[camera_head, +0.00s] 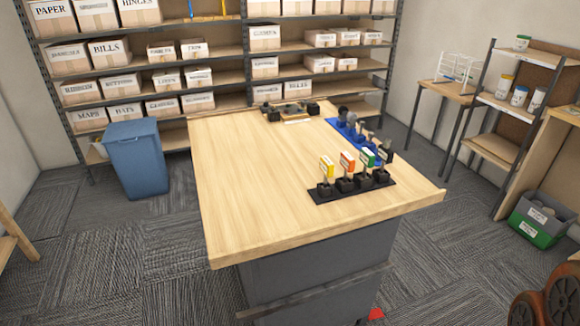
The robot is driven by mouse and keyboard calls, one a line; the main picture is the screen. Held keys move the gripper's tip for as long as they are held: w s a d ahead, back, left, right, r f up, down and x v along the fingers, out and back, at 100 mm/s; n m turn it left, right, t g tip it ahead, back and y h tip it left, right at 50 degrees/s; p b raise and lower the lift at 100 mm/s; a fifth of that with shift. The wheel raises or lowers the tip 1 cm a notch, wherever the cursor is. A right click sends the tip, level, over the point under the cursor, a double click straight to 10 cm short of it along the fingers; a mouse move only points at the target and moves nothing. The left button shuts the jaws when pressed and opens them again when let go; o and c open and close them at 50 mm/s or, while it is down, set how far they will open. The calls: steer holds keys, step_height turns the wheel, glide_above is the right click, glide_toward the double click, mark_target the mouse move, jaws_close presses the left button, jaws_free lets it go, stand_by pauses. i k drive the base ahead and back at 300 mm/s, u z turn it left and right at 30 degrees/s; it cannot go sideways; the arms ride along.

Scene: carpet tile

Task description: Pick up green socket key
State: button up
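The green socket key (367,158) stands upright in a black holder on the dark mat (322,197) at the near right of the wooden table (245,185). It is the third from the left in a short row. A yellow key (327,168) and an orange key (347,161) stand to its left, and a dark key (386,155) stands close on its right. The lower part of the green key is hard to make out at this size. My gripper does not show in this view.
A blue mat (336,124) with several dark tools lies behind the row, along the table's right side. A flat item with black ends (290,111) lies at the table's far edge. The table's left half is bare. A blue bin (137,160) stands left of the table.

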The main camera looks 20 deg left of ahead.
mark_target(366, 157)
steer(key=u, duration=1.4)
steer(key=i, duration=1)
